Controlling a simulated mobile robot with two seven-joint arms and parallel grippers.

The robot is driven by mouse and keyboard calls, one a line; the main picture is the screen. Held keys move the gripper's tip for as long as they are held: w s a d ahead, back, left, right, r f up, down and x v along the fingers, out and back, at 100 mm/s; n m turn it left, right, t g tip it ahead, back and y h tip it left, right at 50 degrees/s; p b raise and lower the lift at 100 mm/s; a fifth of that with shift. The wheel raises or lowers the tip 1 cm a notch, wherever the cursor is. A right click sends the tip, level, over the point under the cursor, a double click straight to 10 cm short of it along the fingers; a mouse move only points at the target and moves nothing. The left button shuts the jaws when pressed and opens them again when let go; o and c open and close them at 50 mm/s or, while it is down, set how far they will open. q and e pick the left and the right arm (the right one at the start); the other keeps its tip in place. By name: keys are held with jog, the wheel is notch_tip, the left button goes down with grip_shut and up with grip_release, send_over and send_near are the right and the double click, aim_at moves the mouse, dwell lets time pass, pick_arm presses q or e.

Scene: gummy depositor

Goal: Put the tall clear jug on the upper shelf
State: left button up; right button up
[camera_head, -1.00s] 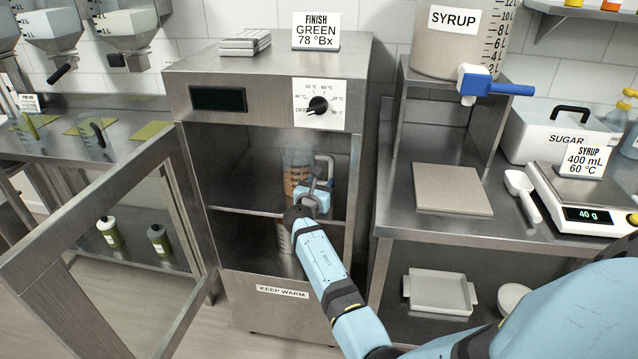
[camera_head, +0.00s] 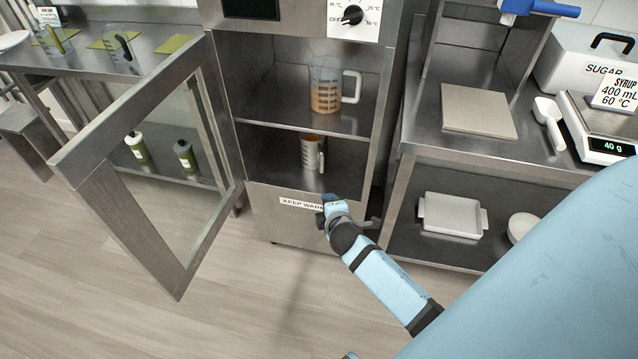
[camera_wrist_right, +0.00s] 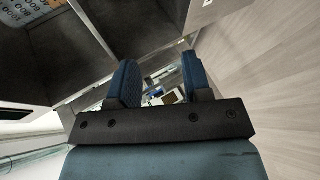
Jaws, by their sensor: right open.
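The tall clear jug (camera_head: 325,84) stands upright on the upper shelf (camera_head: 290,115) of the open steel cabinet. It holds orange-brown liquid in its lower part, and its white handle points right. My right gripper (camera_head: 345,212) is in front of the cabinet, below the upper shelf and apart from the jug. In the right wrist view my right gripper's two fingers (camera_wrist_right: 163,78) are spread with nothing held between them. My left gripper is not in view.
A smaller container with a handle (camera_head: 312,152) stands on the lower level. The cabinet's glass door (camera_head: 160,160) hangs open to the left. To the right is a steel counter with a flat board (camera_head: 478,110) and a scale (camera_head: 600,130). The floor in front is clear.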

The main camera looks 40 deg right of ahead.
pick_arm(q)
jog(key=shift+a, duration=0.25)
pick_arm(e)
jog(key=s+a+m+g+y, duration=0.1)
jog(key=s+a+m+y, duration=0.7)
jog(key=s+a, duration=0.9)
jog(key=s+m, duration=0.1)
jog(key=m, duration=0.1)
jog(key=shift+s+m, duration=0.15)
jog(key=shift+m, duration=0.15)
pick_arm(q)
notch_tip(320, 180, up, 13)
jog(key=p, duration=1.4)
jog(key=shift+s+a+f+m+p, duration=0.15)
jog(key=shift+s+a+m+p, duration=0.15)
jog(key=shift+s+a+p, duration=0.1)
pick_arm(e)
notch_tip(320, 180, up, 12)
jog(key=d, duration=0.1)
jog(key=shift+s+r, duration=0.2)
jog(key=shift+s, duration=0.2)
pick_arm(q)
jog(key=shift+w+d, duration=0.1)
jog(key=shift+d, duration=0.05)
pick_arm(e)
jog(key=shift+d+r, duration=0.1)
jog(key=shift+r, duration=0.1)
